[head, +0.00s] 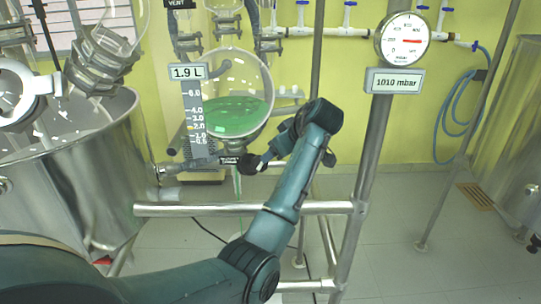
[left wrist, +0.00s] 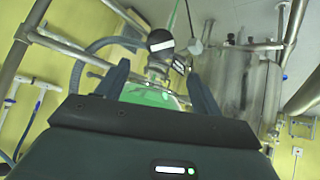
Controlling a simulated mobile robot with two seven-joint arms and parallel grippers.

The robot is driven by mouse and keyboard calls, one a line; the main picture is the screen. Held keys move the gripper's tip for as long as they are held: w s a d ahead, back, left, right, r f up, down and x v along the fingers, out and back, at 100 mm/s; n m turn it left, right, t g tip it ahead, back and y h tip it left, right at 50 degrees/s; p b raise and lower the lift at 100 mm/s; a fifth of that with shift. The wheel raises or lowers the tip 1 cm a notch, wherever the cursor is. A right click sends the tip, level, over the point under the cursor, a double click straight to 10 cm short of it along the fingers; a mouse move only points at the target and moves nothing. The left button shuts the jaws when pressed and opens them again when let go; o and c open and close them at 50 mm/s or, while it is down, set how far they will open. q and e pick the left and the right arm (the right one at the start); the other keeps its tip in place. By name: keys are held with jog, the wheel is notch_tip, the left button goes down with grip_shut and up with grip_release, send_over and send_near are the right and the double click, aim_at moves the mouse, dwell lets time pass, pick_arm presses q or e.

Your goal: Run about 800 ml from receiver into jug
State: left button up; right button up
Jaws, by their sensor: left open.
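The receiver (head: 232,82) is a round glass vessel in the head view, with green liquid in its lower part; its display reads 1.9 L. Under it sits a black drain valve knob (head: 250,165), also seen in the left wrist view (left wrist: 160,42). A thin green line (head: 239,190), seemingly a stream, runs down from the outlet and passes behind my arm. My left gripper (head: 266,157) is beside the knob; in the left wrist view its open fingers (left wrist: 157,72) point at the valve, with the knob just beyond the tips. I see no jug. My right gripper is out of view.
A horizontal steel rail (head: 180,209) crosses below the receiver. A pole with a gauge (head: 403,40) and a 1010 mbar display (head: 394,81) stands to the right. Large steel tanks stand left (head: 85,190) and right (head: 515,130). Floor shows between pole and right tank.

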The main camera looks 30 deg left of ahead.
aim_at(261, 164)
pick_arm(q)
jog(key=p+x, duration=0.1)
jog(key=x, duration=0.5)
jog(key=p+x, duration=0.1)
jog(key=x, duration=0.6)
jog(key=shift+s+a+r, duration=0.1)
jog(key=shift+s+a, duration=0.05)
jog(key=shift+s, duration=0.1)
jog(key=c, duration=1)
jog(key=shift+m, duration=0.3)
jog(key=m+g, duration=0.1)
jog(key=m, duration=0.3)
jog(key=shift+y, duration=0.4)
jog(key=m+g+y+b, duration=0.1)
jog(key=m, duration=0.3)
